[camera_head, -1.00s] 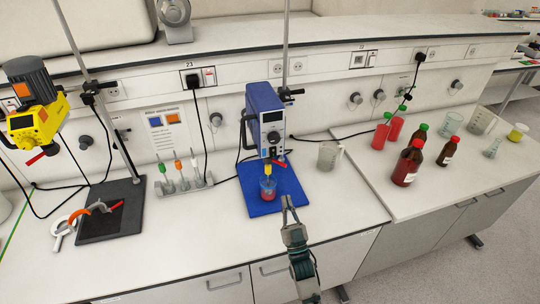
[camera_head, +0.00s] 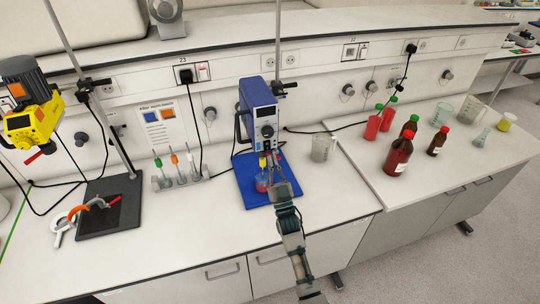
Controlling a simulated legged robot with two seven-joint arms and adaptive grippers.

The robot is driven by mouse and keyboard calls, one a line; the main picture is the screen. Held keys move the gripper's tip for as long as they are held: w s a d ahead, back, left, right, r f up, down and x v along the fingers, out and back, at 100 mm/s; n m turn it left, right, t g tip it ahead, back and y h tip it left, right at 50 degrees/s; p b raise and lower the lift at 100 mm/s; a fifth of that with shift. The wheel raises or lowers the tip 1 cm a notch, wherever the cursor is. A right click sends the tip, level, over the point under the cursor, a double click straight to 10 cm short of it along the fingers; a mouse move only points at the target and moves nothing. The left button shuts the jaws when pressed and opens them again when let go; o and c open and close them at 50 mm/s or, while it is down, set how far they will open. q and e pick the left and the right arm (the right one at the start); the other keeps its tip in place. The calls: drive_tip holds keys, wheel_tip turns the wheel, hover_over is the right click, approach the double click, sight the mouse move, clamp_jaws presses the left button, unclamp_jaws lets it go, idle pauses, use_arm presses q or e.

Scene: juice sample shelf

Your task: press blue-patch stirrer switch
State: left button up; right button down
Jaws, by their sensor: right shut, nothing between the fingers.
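The blue overhead stirrer (camera_head: 258,106) stands on a blue base plate (camera_head: 250,196) in the middle of the bench, with a dark round knob (camera_head: 267,131) on its grey front panel. A small beaker with red liquid (camera_head: 262,184) sits below it on the plate. My right gripper (camera_head: 271,155) is shut and empty. Its fingertips overlap the lower front of the stirrer in the picture, below the knob, and hide part of it; I cannot tell whether they touch. The switch itself is too small to make out. My left gripper is not in view.
A yellow stirrer (camera_head: 30,120) on a dark base plate stands left. A sign (camera_head: 162,125) with blue and orange patches is behind a rack of several pipettes (camera_head: 180,180). An empty beaker (camera_head: 322,147) stands right of the blue stirrer. Several bottles, including a brown one (camera_head: 398,157), stand further right.

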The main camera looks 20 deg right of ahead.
sight(267, 147)
drive_tip(key=shift+w+f, duration=0.2)
drive_tip(key=shift+w, duration=0.55)
drive_tip(key=shift+w+f, duration=0.15)
drive_tip(key=shift+w, duration=0.6)
drive_tip(key=shift+w+f+b, duration=0.15)
drive_tip(key=shift+w+b, duration=0.2)
drive_tip(key=shift+w, duration=0.05)
